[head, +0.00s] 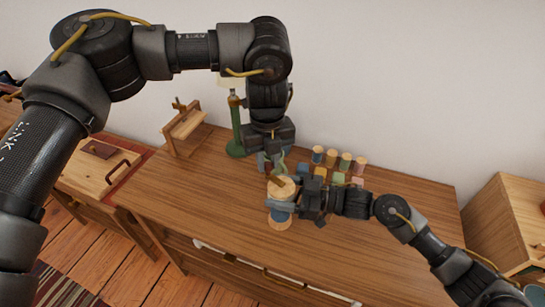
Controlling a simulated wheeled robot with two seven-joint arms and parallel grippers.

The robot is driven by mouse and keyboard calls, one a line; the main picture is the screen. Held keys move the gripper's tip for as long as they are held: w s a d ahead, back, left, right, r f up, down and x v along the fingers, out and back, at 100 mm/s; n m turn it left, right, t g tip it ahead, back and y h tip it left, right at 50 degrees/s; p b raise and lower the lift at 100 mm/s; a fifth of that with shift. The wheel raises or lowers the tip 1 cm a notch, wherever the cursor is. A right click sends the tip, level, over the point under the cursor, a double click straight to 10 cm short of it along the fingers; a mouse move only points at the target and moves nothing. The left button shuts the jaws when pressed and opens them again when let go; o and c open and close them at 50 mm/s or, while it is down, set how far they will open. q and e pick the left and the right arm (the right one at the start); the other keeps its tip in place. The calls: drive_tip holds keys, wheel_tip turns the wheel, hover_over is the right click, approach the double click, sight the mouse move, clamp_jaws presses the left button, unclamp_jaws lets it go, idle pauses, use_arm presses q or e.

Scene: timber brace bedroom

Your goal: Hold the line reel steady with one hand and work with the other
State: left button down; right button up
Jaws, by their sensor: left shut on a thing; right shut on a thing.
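The line reel (280,224) stands on the wooden dresser top, with pale wooden ends and a blue band between them. My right gripper (283,205) comes in from the right and is shut around the reel's middle, hiding part of it. My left gripper (272,168) hangs from above, just behind the reel's top end. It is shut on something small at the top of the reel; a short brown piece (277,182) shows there. The gripper hides most of what it holds, so I cannot tell exactly what it is.
Several colored thread spools (345,162) stand behind the reel to the right. The dresser top (390,230) is clear at the front and right. A wooden cabinet (510,225) stands at the right.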

use_arm(q)
drive_tip(key=s+d+n, duration=0.2)
drive_tip(key=s+n, duration=0.1)
drive_tip(key=n, duration=1)
drive_tip(key=s+d+n, duration=0.1)
drive_tip(key=s+n, duration=0.3)
drive_tip(key=n, duration=0.9)
drive_tip(key=shift+d+n, duration=0.4)
drive_tip(key=shift+s, duration=0.1)
drive_tip(key=c, duration=1.2)
unclamp_jaws()
drive_tip(key=shift+r, duration=0.1)
